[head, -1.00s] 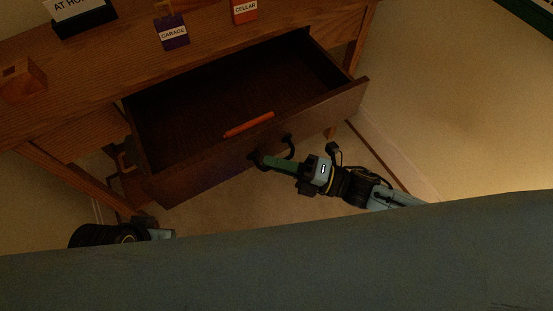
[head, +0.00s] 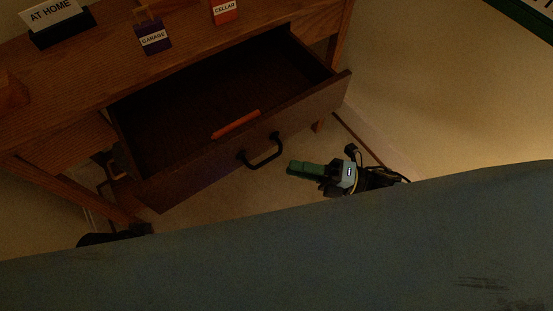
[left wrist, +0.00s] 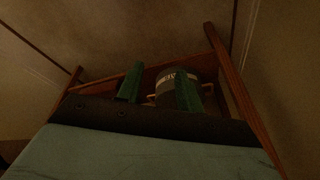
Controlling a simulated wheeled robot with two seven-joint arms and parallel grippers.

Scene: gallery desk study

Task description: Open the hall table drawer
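The hall table's drawer (head: 215,95) is pulled well out, its dark inside showing. An orange stick-like object (head: 236,125) lies in it along the front. The black bar handle (head: 262,154) on the drawer front is free. My right gripper (head: 291,167) is just right of the handle, apart from it and empty; its green fingers look parted, though the gap is hard to see. In the left wrist view, my left gripper (left wrist: 158,88) has its two green fingers spread. A grey, banded round object (left wrist: 166,92) shows behind them; nothing appears held. My left gripper's fingers are hidden in the head view.
On the wooden tabletop (head: 100,70) stand an AT HOME sign (head: 58,18), a purple GARAGE tag (head: 152,38) and an orange CELLAR tag (head: 224,11). Floor is clear right of the drawer, beside the wall.

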